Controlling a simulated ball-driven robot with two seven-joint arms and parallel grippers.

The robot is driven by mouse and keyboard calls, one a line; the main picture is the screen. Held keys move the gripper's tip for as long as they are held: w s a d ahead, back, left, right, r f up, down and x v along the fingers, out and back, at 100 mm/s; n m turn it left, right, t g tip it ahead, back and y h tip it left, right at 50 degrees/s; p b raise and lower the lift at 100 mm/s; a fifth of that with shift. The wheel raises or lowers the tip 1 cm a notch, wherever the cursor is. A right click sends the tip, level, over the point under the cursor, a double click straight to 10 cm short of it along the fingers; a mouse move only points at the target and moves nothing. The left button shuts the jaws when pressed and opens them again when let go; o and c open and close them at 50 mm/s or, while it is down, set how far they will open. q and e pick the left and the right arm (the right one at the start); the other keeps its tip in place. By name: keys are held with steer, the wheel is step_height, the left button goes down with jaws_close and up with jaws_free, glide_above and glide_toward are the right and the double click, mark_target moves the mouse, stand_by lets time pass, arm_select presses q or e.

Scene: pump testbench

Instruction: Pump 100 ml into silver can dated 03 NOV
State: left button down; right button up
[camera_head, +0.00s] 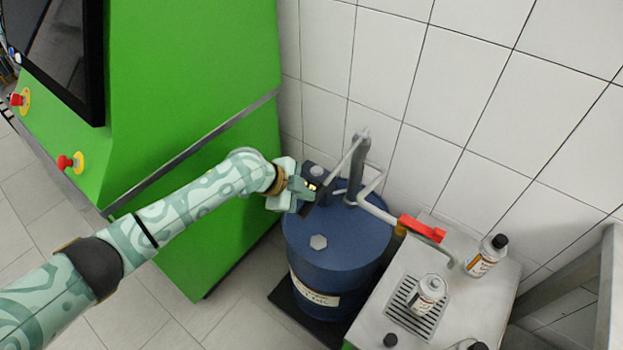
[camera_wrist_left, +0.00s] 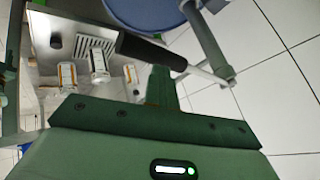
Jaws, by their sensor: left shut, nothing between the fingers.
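My left gripper (camera_head: 308,189) is shut and empty beside the black grip of the pump lever, over the blue drum (camera_head: 355,235). In the left wrist view the closed fingers (camera_wrist_left: 163,85) are just below the black grip (camera_wrist_left: 145,48); I cannot tell whether they touch it. The pump lever (camera_head: 346,158) slants down toward the gripper. The dates on the labels are too small to read. My right gripper is out of view.
A spout with a red handle (camera_head: 422,229) reaches over the metal bench (camera_head: 405,262). A green cabinet (camera_head: 190,90) with red buttons stands left. A tiled wall (camera_head: 470,90) closes the back.

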arm_select(q)
steer(key=shift+s+f+b, duration=0.1)
steer(key=shift+f+b, duration=0.4)
steer(key=shift+f, duration=0.45)
stand_by(0.5)
stand_by(0.5)
steer(key=shift+w+d+r+p, duration=0.1)
steer(key=shift+w+r+p, duration=0.05)
steer(key=shift+r+p, duration=1.05)
steer(key=shift+w+d+r+p, duration=0.1)
steer(key=shift+r+p, duration=0.65)
steer(key=shift+r, duration=0.9)
steer(key=shift+w+r+p, duration=0.15)
steer(key=shift+r+p, duration=0.85)
steer(key=shift+r, duration=0.4)
steer(key=shift+r+p, duration=0.7)
steer(key=shift+r, duration=0.25)
steer(key=shift+w, duration=0.1)
steer(key=r+p, duration=0.3)
steer(key=r, duration=0.2)
steer(key=shift+w+d+p, duration=0.15)
steer(key=shift+d+p, duration=0.05)
steer(key=shift+p, duration=0.2)
